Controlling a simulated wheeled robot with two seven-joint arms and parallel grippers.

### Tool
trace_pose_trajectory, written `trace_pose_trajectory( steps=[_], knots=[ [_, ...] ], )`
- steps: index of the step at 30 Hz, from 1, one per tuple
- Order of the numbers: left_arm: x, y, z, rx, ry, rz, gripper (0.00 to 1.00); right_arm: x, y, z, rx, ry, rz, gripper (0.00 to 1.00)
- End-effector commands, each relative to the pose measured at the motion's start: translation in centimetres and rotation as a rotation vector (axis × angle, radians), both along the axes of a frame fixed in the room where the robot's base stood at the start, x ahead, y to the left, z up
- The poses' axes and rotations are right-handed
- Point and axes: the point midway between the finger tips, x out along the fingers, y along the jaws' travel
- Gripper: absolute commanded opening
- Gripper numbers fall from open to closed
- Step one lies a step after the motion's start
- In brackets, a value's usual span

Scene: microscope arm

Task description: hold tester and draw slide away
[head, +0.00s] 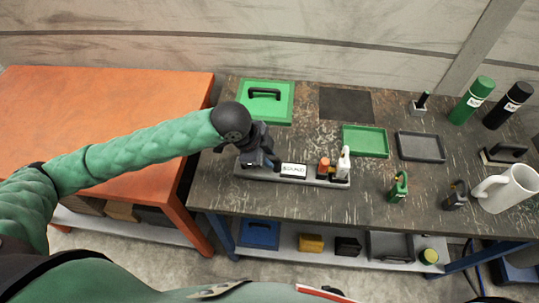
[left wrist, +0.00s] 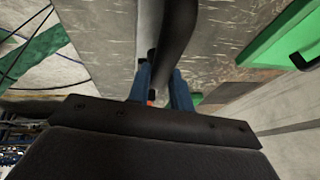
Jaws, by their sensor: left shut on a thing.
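The tester (head: 320,182) is a long grey base on the dark tabletop, with a white label plate (head: 293,170) with dark lettering. An orange-red block (head: 324,167) and a white upright piece (head: 343,164) stand at its right end. My left gripper (head: 264,164) is at the base's left end, shut on a dark part there. In the left wrist view, its blue fingers (left wrist: 161,90) stand on either side of a dark curved piece (left wrist: 178,35). The gripper hides much of the tester's left end. I cannot tell which part is the slide. My right gripper is out of view.
Behind are a green case (head: 285,110), a dark mat (head: 345,105), a green tray (head: 366,150) and a grey tray (head: 421,158). Bottles (head: 472,100) and a white mug (head: 512,190) stand right. An orange table (head: 110,110) is left. A low shelf holds bins.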

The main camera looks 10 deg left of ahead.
Motion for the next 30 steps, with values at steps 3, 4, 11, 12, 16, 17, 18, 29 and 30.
trace_pose_trajectory(
  steps=[3,4,11,12,16,17,18,29,30],
  knots=[
    [0.04,-0.03,0.14,-0.003,-0.002,-0.001,0.0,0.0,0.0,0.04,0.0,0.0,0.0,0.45],
    [0.05,-0.03,0.15,-0.002,-0.002,-0.001,0.0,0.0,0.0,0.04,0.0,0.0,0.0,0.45],
    [0.06,-0.03,0.12,-0.002,-0.002,0.0,0.0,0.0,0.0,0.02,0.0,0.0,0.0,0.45],
    [0.05,-0.03,0.1,-0.002,-0.002,0.0,0.0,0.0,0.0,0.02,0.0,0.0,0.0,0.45],
    [0.05,-0.03,-0.01,-0.002,-0.002,0.0,0.0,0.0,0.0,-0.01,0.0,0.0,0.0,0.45],
    [0.06,-0.03,-0.04,-0.002,-0.002,0.0,0.0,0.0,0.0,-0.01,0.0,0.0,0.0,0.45],
    [0.06,-0.04,-0.08,-0.002,-0.002,0.0,0.0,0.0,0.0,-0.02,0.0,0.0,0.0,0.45],
    [0.06,-0.04,-0.45,-0.002,-0.003,0.001,0.0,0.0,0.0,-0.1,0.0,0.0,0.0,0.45],
    [0.07,-0.03,-0.49,-0.002,-0.003,0.001,0.0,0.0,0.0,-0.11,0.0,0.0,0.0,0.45]
  ],
)
